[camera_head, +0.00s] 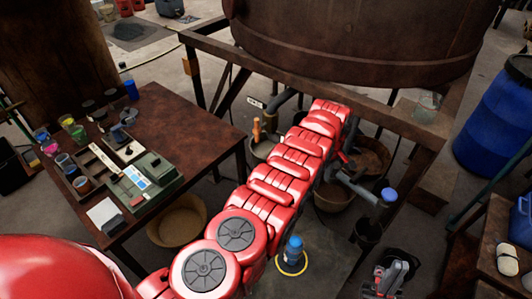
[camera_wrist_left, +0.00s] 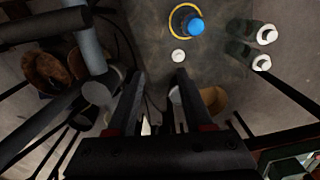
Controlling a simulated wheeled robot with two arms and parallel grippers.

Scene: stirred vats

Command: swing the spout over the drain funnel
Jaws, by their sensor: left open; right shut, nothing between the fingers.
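A grey pipe that looks like the spout (camera_head: 355,186) slants to the right below the vat (camera_head: 350,40) and ends under a blue cap (camera_head: 389,194). A grey pipe also shows at the upper left of the left wrist view (camera_wrist_left: 90,45). A dark round opening (camera_head: 368,232) below the blue cap may be the drain funnel; I cannot tell. My left gripper (camera_wrist_left: 158,78) is open, with nothing seen between its fingers; in the head view my red arm mostly hides it. My right gripper (camera_head: 388,276) is shut and empty at the bottom, right of centre.
A rusty beam frame (camera_head: 300,72) crosses in front of the vat. Brown buckets stand under it, one with brown contents (camera_head: 370,157). A blue-topped bottle (camera_head: 292,248) stands in a yellow ring on the floor. A cluttered table (camera_head: 190,125) is at left, a blue drum (camera_head: 490,120) at right.

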